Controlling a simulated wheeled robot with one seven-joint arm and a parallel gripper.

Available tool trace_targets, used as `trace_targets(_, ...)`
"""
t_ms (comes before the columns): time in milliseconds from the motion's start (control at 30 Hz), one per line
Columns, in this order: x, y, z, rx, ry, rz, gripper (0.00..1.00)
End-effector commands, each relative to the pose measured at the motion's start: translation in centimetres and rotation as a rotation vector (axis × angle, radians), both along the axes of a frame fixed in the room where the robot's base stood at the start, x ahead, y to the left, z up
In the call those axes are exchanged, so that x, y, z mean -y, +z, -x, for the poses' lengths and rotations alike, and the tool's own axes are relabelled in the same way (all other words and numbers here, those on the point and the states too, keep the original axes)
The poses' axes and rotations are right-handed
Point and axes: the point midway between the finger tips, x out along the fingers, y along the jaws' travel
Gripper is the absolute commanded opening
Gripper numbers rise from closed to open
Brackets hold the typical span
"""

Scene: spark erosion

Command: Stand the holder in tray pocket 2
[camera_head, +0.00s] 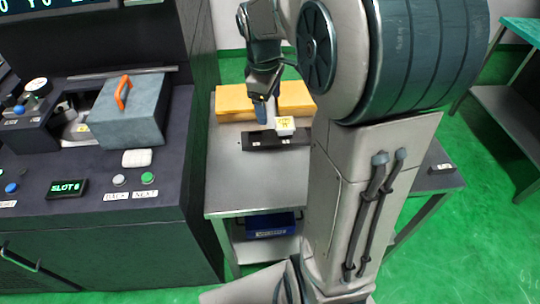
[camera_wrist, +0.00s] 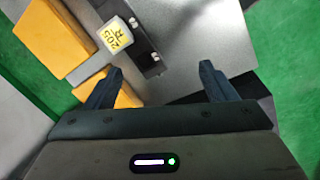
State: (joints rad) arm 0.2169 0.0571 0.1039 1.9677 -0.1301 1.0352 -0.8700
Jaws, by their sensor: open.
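The holder (camera_head: 285,126) is a small white block with a yellow label on its top. It stands at the dark tray (camera_head: 255,141) on the grey table, towards the tray's right part. In the wrist view the holder (camera_wrist: 118,33) shows its marked label, and the tray (camera_wrist: 152,62) runs beside and under it with small fittings. I cannot tell which pocket it is in or how deep it sits. My gripper (camera_wrist: 160,72) is open with nothing between its fingers. In the head view my gripper (camera_head: 266,108) is just left of the holder, apparently clear of it.
Yellow blocks (camera_head: 233,103) lie behind the tray. A blue bin (camera_head: 270,226) sits on the lower shelf. On the left is a machine console with a grey box (camera_head: 128,110) with an orange handle, and a "SLOT 6" display (camera_head: 67,188). The table's front is clear.

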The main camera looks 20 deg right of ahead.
Motion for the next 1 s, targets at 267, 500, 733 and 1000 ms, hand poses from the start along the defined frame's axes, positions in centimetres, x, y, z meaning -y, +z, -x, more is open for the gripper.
trace_targets(267,-4.7,0.7,9.6,0.144,-0.432,-0.099,0.78)
trace_targets(500,-6.7,-0.7,15.4,0.207,-0.721,-0.207,0.78)
trace_targets(733,-7.0,-1.4,17.0,0.218,-0.808,-0.242,0.78)
trace_targets(1000,-7.0,-1.4,16.9,0.217,-0.808,-0.241,0.78)
